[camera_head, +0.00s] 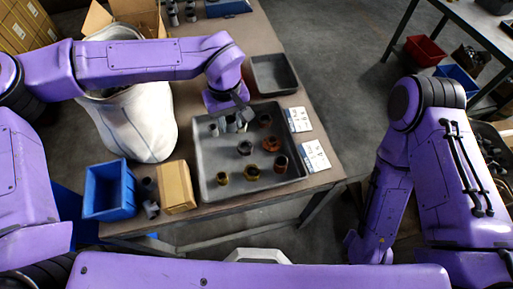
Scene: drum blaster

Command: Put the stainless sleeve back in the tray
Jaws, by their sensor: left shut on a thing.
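The grey tray (210,180) lies on the brown table and holds several small ring-like and sleeve-like parts, some grey, some brass or rust coloured. My left gripper (237,116) points down over the tray's back part, shut on a small silvery piece, seemingly the stainless sleeve (241,125). The gripper partly hides the piece, and I cannot tell whether it touches the tray floor. A dark ring (245,147) and an orange-brown part (271,144) stand nearer the tray's middle. My right arm hangs at the right, off the table; its fingertips do not show clearly.
A smaller empty grey tray (274,74) lies behind. White label cards (315,156) lie right of the tray. A blue bin (108,190) and a cardboard box (177,187) stand to its left, near a white sack (135,125). Open floor lies right of the table.

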